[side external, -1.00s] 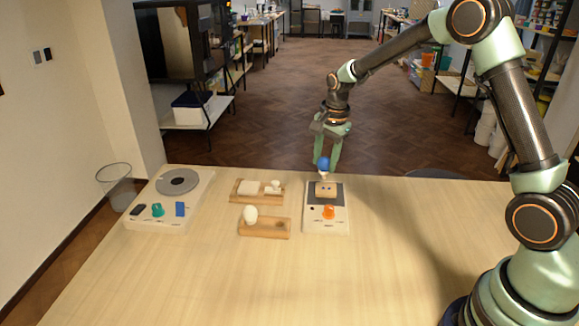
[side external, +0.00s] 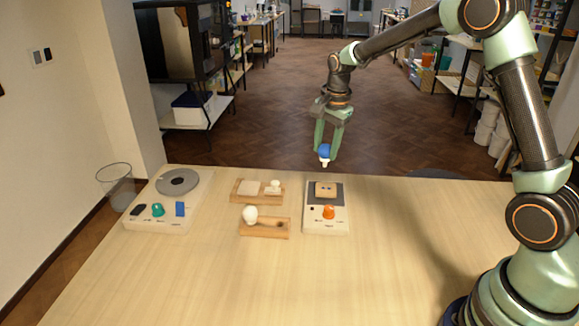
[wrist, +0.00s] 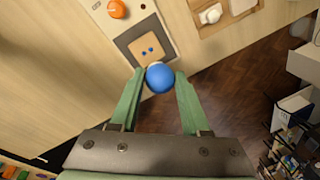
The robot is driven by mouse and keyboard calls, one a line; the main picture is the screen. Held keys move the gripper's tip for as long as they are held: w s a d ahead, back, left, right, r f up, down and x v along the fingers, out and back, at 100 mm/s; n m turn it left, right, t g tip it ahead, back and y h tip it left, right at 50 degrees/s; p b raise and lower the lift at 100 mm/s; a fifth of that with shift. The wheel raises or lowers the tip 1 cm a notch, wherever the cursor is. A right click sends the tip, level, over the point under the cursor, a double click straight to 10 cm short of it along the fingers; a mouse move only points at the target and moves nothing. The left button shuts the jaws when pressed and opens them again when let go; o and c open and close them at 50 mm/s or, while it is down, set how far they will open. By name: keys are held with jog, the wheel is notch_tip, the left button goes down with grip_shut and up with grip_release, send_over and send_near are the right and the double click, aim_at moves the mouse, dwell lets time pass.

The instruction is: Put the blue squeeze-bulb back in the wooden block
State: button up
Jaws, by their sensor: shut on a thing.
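The blue squeeze-bulb (side external: 324,150) has a round blue top and a short white tip pointing down. My gripper (side external: 326,154) is shut on it and holds it upright in the air, above and behind the grey-topped device. In the wrist view the blue bulb (wrist: 160,78) sits between the fingertips of my gripper (wrist: 159,82). The wooden block (side external: 264,230) lies on the table to the left and nearer the camera. A white bulb (side external: 250,214) stands at its left end, and a dark empty hole shows at its right.
A white device (side external: 340,226) with an orange knob (side external: 328,212) carries a tan piece (side external: 326,188) with two blue dots. A wooden tray (side external: 236,196) with white pieces lies behind the block. A white wheel device (side external: 201,200) stands at left. The front table is clear.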

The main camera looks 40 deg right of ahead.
jog(key=s+a+f, duration=0.1)
jog(key=a+f, duration=0.1)
jog(key=a, duration=0.6)
jog(key=s+a+f, duration=0.1)
jog(key=a+f, duration=0.1)
jog(key=a, duration=0.6)
jog(key=shift+s+a+y, duration=0.3)
jog(key=shift+s+a, duration=0.05)
jog(key=shift+f, duration=0.15)
jog(key=shift+f, duration=1.3)
jog(key=shift+f, duration=1.2)
jog(key=shift+f, duration=0.15)
